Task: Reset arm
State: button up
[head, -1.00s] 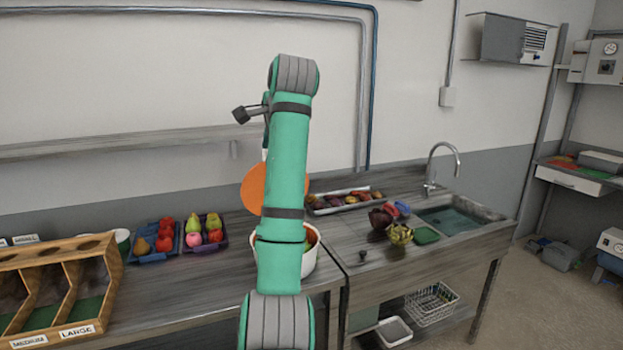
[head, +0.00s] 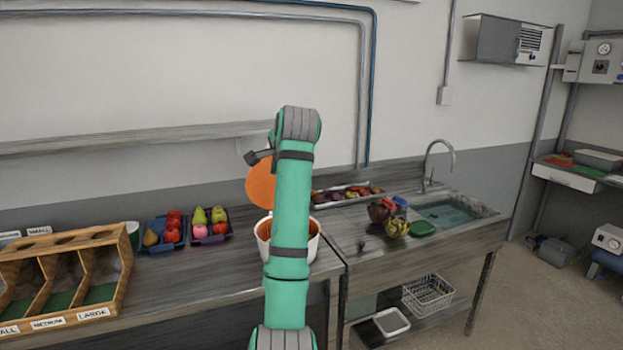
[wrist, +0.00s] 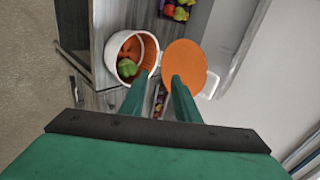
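Beyond the fingertips is a white round bin (wrist: 111,50) with an orange inside, holding an orange item and a green item. An orange disc (wrist: 186,62), apparently the bin's raised lid, is beside it. In the head view the bin (head: 312,248) stands on the counter, partly behind my arm, with the disc (head: 260,186) above it.
A wooden sorter (head: 122,268) with size labels stands at the left. A shelf (head: 130,139) runs along the wall.

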jog(key=d+f+n+t+h, duration=0.1)
jog(key=d+f, duration=0.1)
jog(key=f, duration=1.4)
jog(key=d+f+n, duration=0.1)
jog(key=d+f, duration=0.1)
jog(key=f, duration=1.4)
jog(key=s+d+f+n+t+h, duration=0.1)
jog(key=s+d+f+n, duration=0.1)
jog(key=s+f, duration=0.75)
jog(key=s+d+f+n+t+h, duration=0.15)
jog(key=s+f, duration=0.45)
jog(key=f, duration=0.6)
jog(key=s+d+f+n, duration=0.15)
jog(key=s+f, duration=0.25)
jog(key=s, duration=0.9)
jog(key=s+d+f+n, duration=0.1)
jog(key=s+f+n, duration=0.15)
jog(key=s, duration=1.05)
jog(key=s+r+n, duration=0.1)
jog(key=s+r, duration=0.3)
jog(key=s, duration=0.4)
jog(key=s+a+r+n+t, duration=0.1)
jog(key=s+r, duration=0.3)
jog(key=s, duration=0.5)
jog(key=s+r+n+t, duration=0.1)
jog(key=s+r+n, duration=0.1)
jog(key=s+r, duration=0.3)
jog(key=s, duration=0.3)
jog(key=shift+s+a, duration=0.15)
jog(key=shift+t, duration=0.25)
